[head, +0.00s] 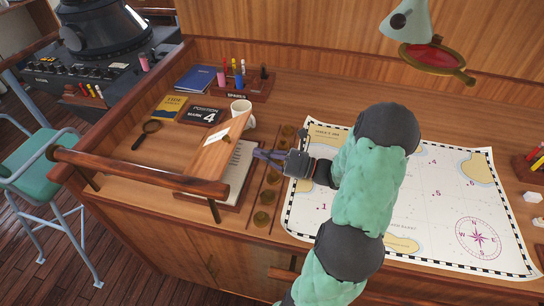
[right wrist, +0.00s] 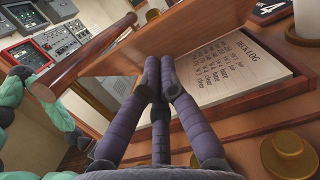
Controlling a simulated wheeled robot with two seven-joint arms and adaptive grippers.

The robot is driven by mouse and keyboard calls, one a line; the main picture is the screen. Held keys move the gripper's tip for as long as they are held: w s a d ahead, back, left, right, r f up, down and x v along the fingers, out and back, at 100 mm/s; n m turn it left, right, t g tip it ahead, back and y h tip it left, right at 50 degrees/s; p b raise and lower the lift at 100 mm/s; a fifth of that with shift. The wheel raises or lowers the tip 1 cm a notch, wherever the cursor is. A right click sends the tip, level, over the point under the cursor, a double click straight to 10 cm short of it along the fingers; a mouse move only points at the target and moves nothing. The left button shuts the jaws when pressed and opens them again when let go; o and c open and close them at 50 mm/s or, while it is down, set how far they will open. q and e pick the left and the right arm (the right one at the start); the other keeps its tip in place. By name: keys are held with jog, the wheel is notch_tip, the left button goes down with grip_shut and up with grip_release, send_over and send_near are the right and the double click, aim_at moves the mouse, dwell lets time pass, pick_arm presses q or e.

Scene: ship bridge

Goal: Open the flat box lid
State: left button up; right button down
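The flat box (head: 237,172) lies on the desk with its wooden lid (head: 222,148) raised and tilted, leaning over toward the left side. A page headed "DECK LOG" (right wrist: 235,68) shows inside the box, and the lid (right wrist: 160,35) rises over it in the right wrist view. A small white label is on the lid. My right gripper (head: 262,154) is at the right of the raised lid, over the box's right side. In the right wrist view its fingertips (right wrist: 159,72) are close together, in front of the lid's face, with nothing seen between them.
A wooden rail (head: 140,170) runs along the desk's front left. A white mug (head: 241,110) stands behind the box. Brass discs (head: 266,196) line the strip right of it. A chart (head: 440,200) covers the right side. A magnifier (head: 147,132) lies at left.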

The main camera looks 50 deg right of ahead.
jog(key=x, duration=0.4)
jog(key=shift+w+a+r+b, duration=0.1)
jog(key=shift+w+a+b, duration=0.05)
jog(key=shift+w+b, duration=0.15)
jog(key=shift+r, duration=0.1)
